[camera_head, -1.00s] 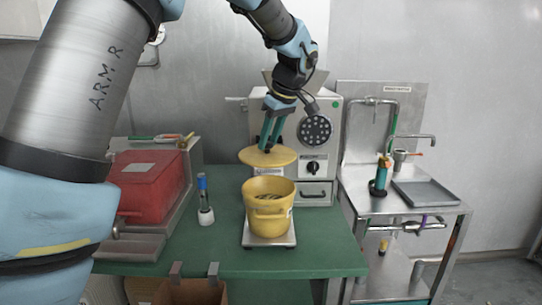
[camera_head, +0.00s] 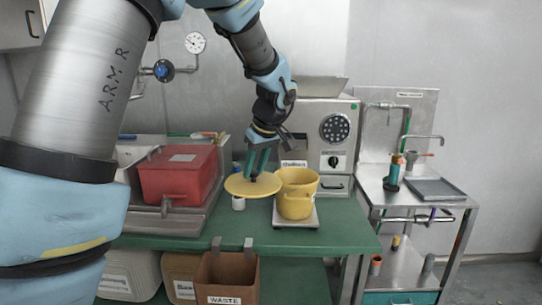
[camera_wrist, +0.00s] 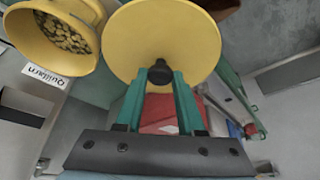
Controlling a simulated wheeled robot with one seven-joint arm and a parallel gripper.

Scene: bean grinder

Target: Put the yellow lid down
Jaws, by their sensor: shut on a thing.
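The yellow lid (camera_head: 243,188) is a flat round disc with a dark knob. My gripper (camera_head: 257,176) is shut on that knob and holds the lid level above the green table, just left of the yellow pot. In the wrist view the lid (camera_wrist: 160,38) fills the upper middle, with my gripper (camera_wrist: 160,75) closed around the knob. The yellow pot (camera_head: 296,200) stands uncovered on a small scale (camera_head: 297,220). In the wrist view the pot (camera_wrist: 85,15) shows light beans inside. The gap between lid and table is hard to judge.
A red box (camera_head: 178,172) in a metal housing stands left of the lid. A grey machine (camera_head: 330,125) stands behind the pot. A brown waste bin (camera_head: 228,275) hangs at the table's front edge.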

